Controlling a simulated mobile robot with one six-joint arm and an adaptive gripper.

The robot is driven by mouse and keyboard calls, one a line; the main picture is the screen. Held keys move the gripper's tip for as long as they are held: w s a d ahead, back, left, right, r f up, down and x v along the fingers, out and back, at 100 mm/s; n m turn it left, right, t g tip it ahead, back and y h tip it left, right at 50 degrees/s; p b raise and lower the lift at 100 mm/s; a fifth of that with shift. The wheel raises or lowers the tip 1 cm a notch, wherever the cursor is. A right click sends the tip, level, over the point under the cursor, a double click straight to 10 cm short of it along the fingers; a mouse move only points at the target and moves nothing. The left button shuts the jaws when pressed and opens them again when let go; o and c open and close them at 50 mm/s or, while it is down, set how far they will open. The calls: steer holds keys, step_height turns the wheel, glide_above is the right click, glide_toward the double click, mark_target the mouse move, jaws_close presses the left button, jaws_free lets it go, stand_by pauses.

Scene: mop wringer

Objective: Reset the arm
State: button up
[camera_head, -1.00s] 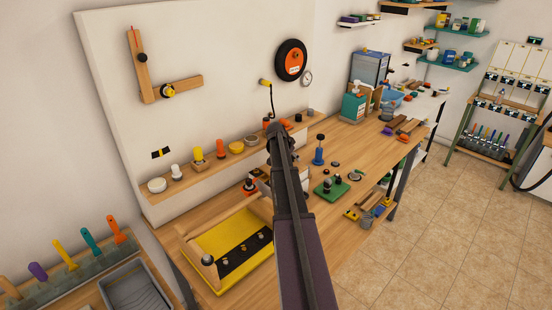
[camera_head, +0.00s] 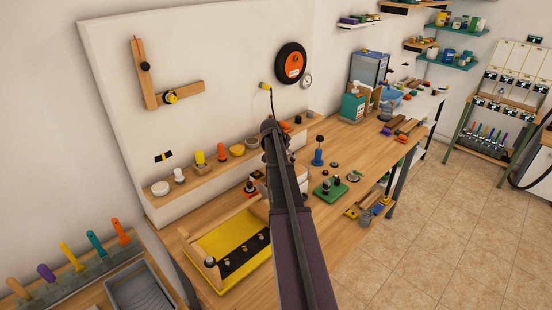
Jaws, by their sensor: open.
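My arm (camera_head: 283,195) rises from the bottom middle of the view and reaches over the long wooden workbench (camera_head: 345,140). Its wrist end (camera_head: 270,127) is in front of the wall ledge. My gripper (camera_head: 261,187) is mostly hidden behind the arm; only a small grey part shows at its left side, above the bench. The jaws are open. I see nothing held, but the fingertips are not clear.
A yellow tray (camera_head: 206,247) with a wooden frame sits left of the arm. A green base (camera_head: 328,193) and a blue-handled tool (camera_head: 318,155) stand right of it. Small coloured parts line the wall ledge (camera_head: 205,172). Open tiled floor (camera_head: 430,240) lies to the right.

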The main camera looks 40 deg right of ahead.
steer(key=shift+a+r, duration=0.25)
steer(key=shift+r, duration=0.2)
stand_by(0.5)
